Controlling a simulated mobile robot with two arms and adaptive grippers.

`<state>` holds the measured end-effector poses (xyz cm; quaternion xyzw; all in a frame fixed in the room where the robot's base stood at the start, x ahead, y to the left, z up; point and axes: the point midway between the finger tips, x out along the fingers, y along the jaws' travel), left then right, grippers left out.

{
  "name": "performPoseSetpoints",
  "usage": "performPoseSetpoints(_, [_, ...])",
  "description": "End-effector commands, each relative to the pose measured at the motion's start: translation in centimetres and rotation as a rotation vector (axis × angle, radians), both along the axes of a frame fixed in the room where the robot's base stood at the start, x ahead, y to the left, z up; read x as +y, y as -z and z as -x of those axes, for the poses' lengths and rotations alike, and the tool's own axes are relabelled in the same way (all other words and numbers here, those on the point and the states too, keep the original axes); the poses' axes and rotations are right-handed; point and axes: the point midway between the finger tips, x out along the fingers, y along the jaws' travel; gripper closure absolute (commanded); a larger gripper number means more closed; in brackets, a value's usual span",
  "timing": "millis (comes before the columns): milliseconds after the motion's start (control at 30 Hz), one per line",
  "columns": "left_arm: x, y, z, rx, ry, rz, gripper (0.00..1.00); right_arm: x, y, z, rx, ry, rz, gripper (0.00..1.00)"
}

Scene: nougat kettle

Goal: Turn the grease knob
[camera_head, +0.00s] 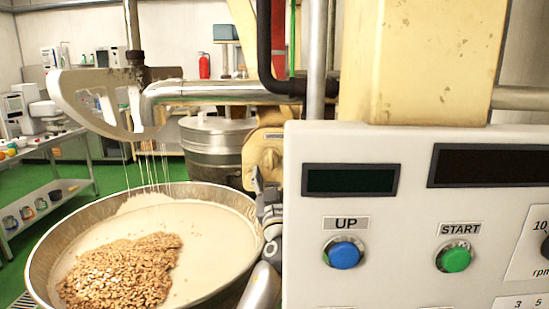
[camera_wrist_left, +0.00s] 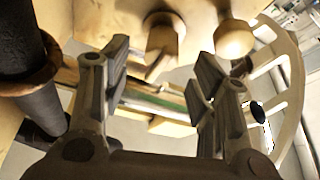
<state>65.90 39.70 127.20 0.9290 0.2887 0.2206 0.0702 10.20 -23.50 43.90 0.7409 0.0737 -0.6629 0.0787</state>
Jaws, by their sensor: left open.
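In the head view, a worn cream-yellow knob-like part (camera_head: 265,153) sits on the machine body, left of the control panel. My left gripper (camera_head: 265,188) is just below it, partly hidden by the panel's left edge. In the left wrist view, my left gripper (camera_wrist_left: 160,60) is open, with nothing between its fingers. A worn cream knob with a narrow tip (camera_wrist_left: 163,38) lies ahead, between the fingertips in the picture, and looks apart from them. A rounder cream knob (camera_wrist_left: 235,38) is to its right. I cannot tell which is the grease knob. My right gripper is not in view.
The white control panel (camera_head: 420,200), with a blue UP button (camera_head: 343,253) and a green START button (camera_head: 454,257), fills the right. A large kettle (camera_head: 40,262) with nuts in pale mass stands at lower left. The mixing arm (camera_head: 90,98) hangs above it.

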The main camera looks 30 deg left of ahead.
Motion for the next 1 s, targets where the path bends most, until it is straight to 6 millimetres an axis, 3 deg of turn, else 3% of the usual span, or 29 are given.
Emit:
performPoseSetpoints(100, [1.1, -1.2, -1.4, 0.000, -0.002, -0.002, 0.46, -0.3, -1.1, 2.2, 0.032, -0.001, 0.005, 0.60])
performPoseSetpoints(267, [2.2, -1.8, -2.9, 0.001, -0.001, -0.001, 0.46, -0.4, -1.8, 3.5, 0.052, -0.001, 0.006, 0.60])
performPoseSetpoints(600, [3.2, -2.2, -4.2, 0.001, 0.000, 0.001, 0.46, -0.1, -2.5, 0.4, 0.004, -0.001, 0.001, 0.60])
performPoseSetpoints(800, [3.2, -2.1, -4.2, 0.001, 0.000, 0.001, 0.46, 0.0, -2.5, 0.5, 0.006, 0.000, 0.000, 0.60])
performPoseSetpoints(1000, [3.2, -2.1, -4.2, 0.001, 0.000, 0.001, 0.71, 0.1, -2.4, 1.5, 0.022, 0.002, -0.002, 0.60])
